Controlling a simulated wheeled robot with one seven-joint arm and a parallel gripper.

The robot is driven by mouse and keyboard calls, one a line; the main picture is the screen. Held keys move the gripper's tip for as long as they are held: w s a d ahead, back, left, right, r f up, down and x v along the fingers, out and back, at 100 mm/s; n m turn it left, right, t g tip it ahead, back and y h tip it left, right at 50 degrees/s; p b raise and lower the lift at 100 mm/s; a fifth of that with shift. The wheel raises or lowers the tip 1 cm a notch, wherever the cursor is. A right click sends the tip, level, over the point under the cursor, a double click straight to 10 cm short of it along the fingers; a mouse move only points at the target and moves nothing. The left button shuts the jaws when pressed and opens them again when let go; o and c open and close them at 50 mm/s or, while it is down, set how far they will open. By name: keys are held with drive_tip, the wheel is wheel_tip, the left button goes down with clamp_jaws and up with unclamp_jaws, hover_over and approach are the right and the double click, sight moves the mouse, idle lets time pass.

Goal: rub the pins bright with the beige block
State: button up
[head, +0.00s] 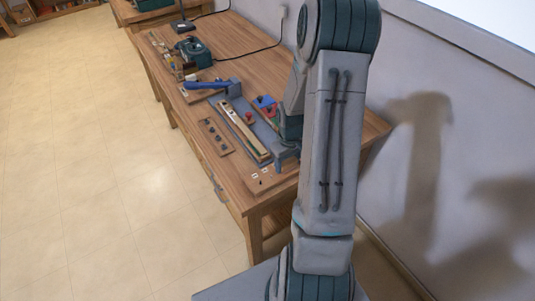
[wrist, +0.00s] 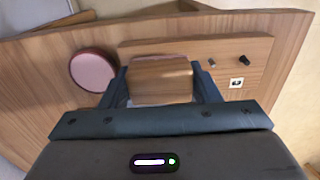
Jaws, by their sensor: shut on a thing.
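My gripper (wrist: 161,72) is shut on the beige block (wrist: 160,88), a wood-coloured block held between its two fingers. The block lies over the middle of a wooden board (wrist: 226,47) in the wrist view; I cannot tell whether it touches the board. Any pins under the block are hidden. In the head view my gripper (head: 286,153) is at the near end of the bench, and the block cannot be made out there.
On the workbench (head: 262,207) are a strip with dark pegs (head: 215,137), a long wooden piece (head: 243,131) and a blue-handled tool (head: 205,86).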

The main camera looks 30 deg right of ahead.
wheel_tip(320, 180, up, 3)
drive_tip(key=shift+w+d+f+p, duration=0.1)
drive_tip(key=shift+p, duration=0.55)
drive_tip(key=shift+r, duration=0.35)
drive_tip(key=shift+r+p, duration=2)
drive_tip(key=shift+r, duration=0.45)
drive_tip(key=w+a+f+b, duration=0.1)
drive_tip(key=w+a+f, duration=0.1)
drive_tip(key=a, duration=0.6)
drive_tip(key=w+a+f+m+b, duration=0.1)
drive_tip(key=w+a, duration=0.3)
drive_tip(key=a, duration=0.4)
drive_tip(key=shift+f+m+b, duration=0.3)
drive_tip(key=shift+f+b, duration=0.1)
drive_tip(key=shift+f, duration=0.35)
